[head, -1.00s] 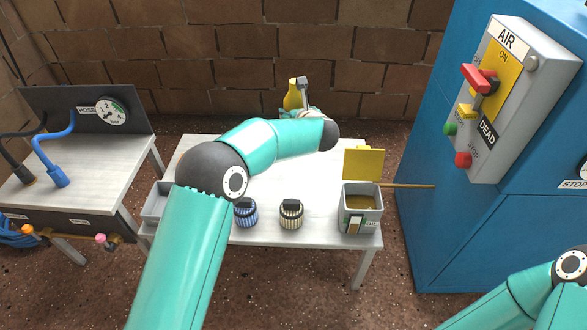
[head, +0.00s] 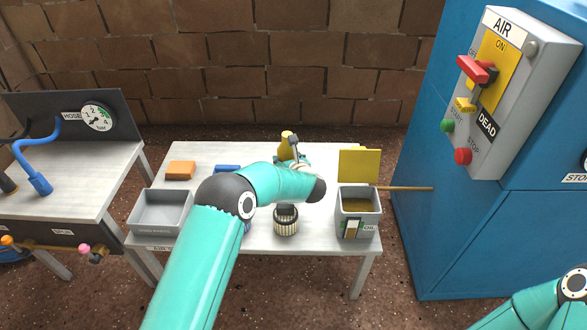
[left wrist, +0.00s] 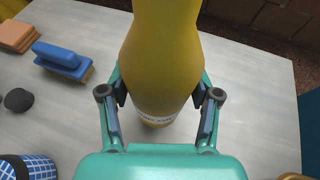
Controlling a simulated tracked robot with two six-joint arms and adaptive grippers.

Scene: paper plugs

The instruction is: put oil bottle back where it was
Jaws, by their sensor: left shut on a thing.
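The yellow oil bottle (head: 286,143) stands roughly upright at the back of the white table (head: 215,155), partly hidden by my left arm in the head view. In the left wrist view the bottle (left wrist: 160,65) fills the space between the fingers, its pale label low down. My left gripper (left wrist: 160,100) is shut around it. I cannot tell whether its base touches the table. My right gripper is out of the picture; only part of my right arm shows at the lower right.
A striped jar (head: 286,220) is front centre, a grey tray (head: 160,212) front left. An orange block (head: 181,170) and a blue brush (left wrist: 62,60) lie at the left. The blue cabinet (head: 480,230) bounds the right.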

